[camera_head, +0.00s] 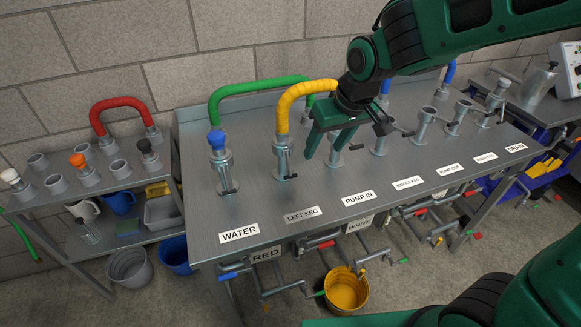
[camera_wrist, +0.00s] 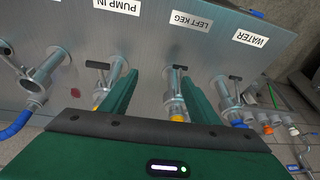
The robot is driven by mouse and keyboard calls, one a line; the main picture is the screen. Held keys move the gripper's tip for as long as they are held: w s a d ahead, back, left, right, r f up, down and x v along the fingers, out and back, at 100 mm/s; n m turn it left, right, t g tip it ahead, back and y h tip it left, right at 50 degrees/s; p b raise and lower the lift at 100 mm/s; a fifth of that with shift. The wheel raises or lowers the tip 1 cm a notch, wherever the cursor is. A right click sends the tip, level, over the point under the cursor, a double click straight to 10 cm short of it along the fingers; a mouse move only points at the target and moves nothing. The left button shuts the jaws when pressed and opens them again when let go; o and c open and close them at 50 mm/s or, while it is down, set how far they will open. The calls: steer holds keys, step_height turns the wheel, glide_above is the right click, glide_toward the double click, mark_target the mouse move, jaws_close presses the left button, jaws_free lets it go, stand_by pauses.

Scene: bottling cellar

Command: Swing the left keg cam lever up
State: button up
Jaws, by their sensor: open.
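The left keg port (camera_head: 283,157) is a metal fitting behind the LEFT KEG label (camera_head: 303,215), with a yellow hose (camera_head: 292,95) on top. Its cam lever (camera_head: 289,177) is dark-ended and sits low at the front of the fitting. In the wrist view, this lever (camera_wrist: 180,67) lies on the label side of the port. My gripper (camera_head: 328,154) is open and empty, just right of the left keg port and in front of the pump in port. In the wrist view, the fingers (camera_wrist: 158,78) are spread, with the right one close to the left keg fitting. Contact cannot be told.
The water port (camera_head: 221,170) with a blue cap stands to the left. The pump in port (camera_head: 334,157) stands partly behind my gripper. A green hose (camera_head: 262,86) arches behind. More ports line the bench rightward. The bench front (camera_head: 265,225) is clear apart from labels.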

steer(key=n, duration=0.1)
glide_toward(290, 170)
steer(key=d+r, duration=0.1)
steer(key=r, duration=0.1)
steer(key=shift+y, duration=0.4)
steer(key=x, duration=1.1)
steer(key=shift+s, duration=0.3)
steer(key=shift+c, duration=0.5)
